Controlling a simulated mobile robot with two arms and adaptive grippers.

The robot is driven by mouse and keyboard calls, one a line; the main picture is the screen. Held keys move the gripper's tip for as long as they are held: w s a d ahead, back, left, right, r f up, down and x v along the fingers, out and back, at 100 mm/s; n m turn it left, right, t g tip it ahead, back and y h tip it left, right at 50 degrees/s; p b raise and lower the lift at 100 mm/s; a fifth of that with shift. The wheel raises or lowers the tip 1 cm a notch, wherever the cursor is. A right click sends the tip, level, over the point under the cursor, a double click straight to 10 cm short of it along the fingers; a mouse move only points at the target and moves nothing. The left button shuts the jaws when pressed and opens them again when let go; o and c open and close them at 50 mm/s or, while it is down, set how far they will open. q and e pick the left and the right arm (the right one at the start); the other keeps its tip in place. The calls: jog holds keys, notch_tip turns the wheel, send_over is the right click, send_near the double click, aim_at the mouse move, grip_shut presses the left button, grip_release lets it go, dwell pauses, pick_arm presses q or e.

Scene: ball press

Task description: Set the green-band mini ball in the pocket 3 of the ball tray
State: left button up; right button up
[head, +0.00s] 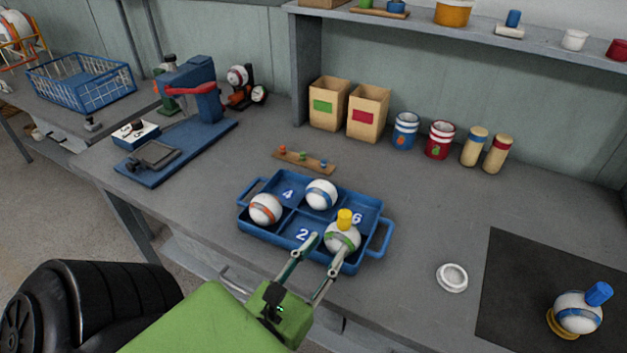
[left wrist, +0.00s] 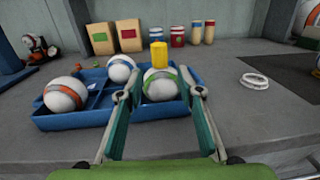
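The green-band mini ball (head: 343,237) is white with a yellow plug on top. It sits in the front right compartment of the blue ball tray (head: 386,238), whose number is hidden. In the left wrist view the ball (left wrist: 160,84) shows between the fingertips of my left gripper (left wrist: 163,92). My left gripper (head: 327,246) is open at the ball's near side, with small gaps showing beside the ball. An orange-band ball (head: 265,209) is in the front left compartment and a blue-band ball (head: 320,194) in the back middle one. My right gripper is not in view.
A white ring (head: 452,278) lies right of the tray. A blue-band ball with a blue plug (head: 578,312) stands on a dark mat (head: 510,265). A blue press (head: 190,100) is at the left. Boxes and cans line the back.

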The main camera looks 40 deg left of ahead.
pick_arm(q)
jog(key=shift+s+d+b, duration=0.15)
jog(key=shift+s+b, duration=0.1)
jog(key=shift+s, duration=0.65)
jog(key=shift+s+d+b, duration=0.15)
jog(key=shift+s+b, duration=0.05)
jog(key=shift+s, duration=0.65)
